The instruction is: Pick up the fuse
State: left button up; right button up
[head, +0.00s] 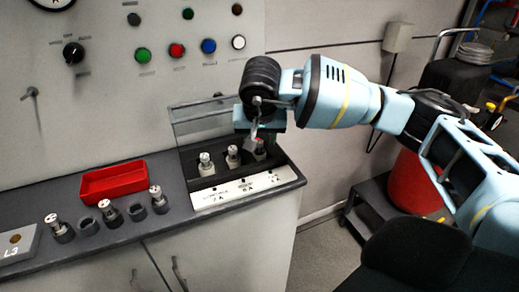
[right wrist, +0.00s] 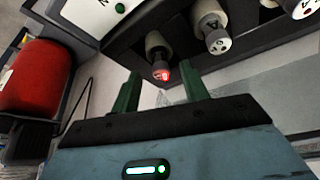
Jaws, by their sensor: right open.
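Three pale cylindrical fuses stand in the open fuse box (head: 243,189) at the right end of the grey ledge. In the right wrist view the same fuse (right wrist: 158,48) has a red lit tip, between and just beyond my fingertips. The middle fuse (head: 233,155) and left fuse (head: 206,163) have pale ends. My right gripper (right wrist: 161,86) is open and empty, its two green fingers apart. In the head view it hangs over the rightmost fuse and partly hides it. My left gripper is not in view.
A red tray (head: 113,181) sits on the ledge. In front of it several holders stand in a row, three with fuses (head: 109,211). The clear lid (head: 200,120) stands raised behind the fuse box. A red bin (head: 408,188) stands on the right.

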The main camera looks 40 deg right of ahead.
jog(key=shift+w+f, duration=0.2)
jog(key=shift+f, duration=0.35)
grip_shut()
jog(key=shift+r, duration=0.15)
jog(key=shift+r, duration=0.25)
notch_tip(320, 180, up, 3)
jog(key=shift+s+d+f, duration=0.1)
jog(key=s+d+b, duration=0.1)
jog(key=s+d, duration=0.2)
jog(key=s, duration=0.4)
jog(key=s+d+r+b, duration=0.1)
jog(key=s+d, duration=0.2)
jog(key=s, duration=0.4)
jog(key=shift+s+d+r, duration=0.2)
jog(key=shift+s, duration=0.05)
